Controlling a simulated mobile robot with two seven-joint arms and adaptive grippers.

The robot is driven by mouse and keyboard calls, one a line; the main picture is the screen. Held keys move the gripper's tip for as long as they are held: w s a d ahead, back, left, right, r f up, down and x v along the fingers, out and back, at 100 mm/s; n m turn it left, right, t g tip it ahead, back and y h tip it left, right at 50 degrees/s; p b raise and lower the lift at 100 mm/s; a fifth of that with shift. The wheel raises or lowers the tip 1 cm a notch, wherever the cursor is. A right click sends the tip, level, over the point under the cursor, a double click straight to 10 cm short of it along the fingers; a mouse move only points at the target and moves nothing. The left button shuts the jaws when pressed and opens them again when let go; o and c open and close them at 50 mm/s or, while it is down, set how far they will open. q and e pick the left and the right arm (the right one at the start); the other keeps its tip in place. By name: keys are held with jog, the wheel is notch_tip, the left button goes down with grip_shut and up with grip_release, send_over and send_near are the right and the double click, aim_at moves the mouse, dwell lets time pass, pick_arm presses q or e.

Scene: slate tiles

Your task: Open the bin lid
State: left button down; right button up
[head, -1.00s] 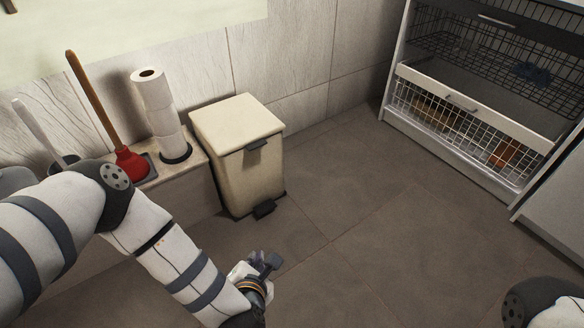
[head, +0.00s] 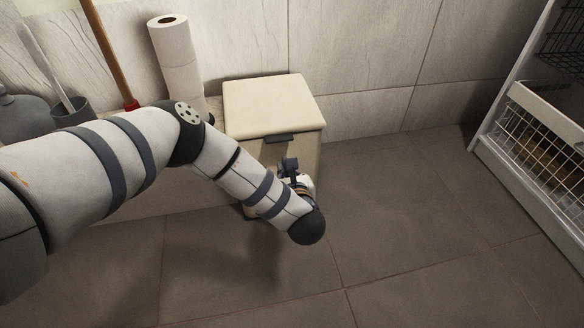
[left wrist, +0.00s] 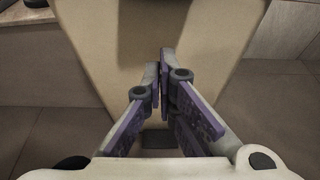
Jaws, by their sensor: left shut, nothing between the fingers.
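The cream bin stands on the floor against the wall, and its lid (head: 272,104) is closed. A dark handle tab (head: 284,138) sticks out at the lid's front edge. My left gripper (head: 289,165) is in front of the bin, below the tab, with my forearm hiding much of the bin's front. In the left wrist view the gripper (left wrist: 164,60) is shut and empty, pointing at the bin's front face (left wrist: 205,40). A dark piece, likely the pedal (left wrist: 158,140), shows between the finger links. I cannot tell whether the fingertips touch the bin. My right gripper is not in view.
A plunger (head: 108,48) and a brush holder (head: 72,112) are farther left. A white unit with wire baskets (head: 545,130) is at the right. The floor (head: 400,210) between is clear.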

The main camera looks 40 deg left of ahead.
pick_arm(q)
jog(key=shift+b+x, duration=0.35)
jog(key=shift+x, duration=0.8)
notch_tip(320, 180, up, 4)
jog(key=shift+w+f+p, duration=0.1)
jog(key=shift+f+p, duration=0.1)
jog(key=shift+p, duration=0.1)
jog(key=shift+r, duration=0.25)
jog(key=shift+r, duration=0.1)
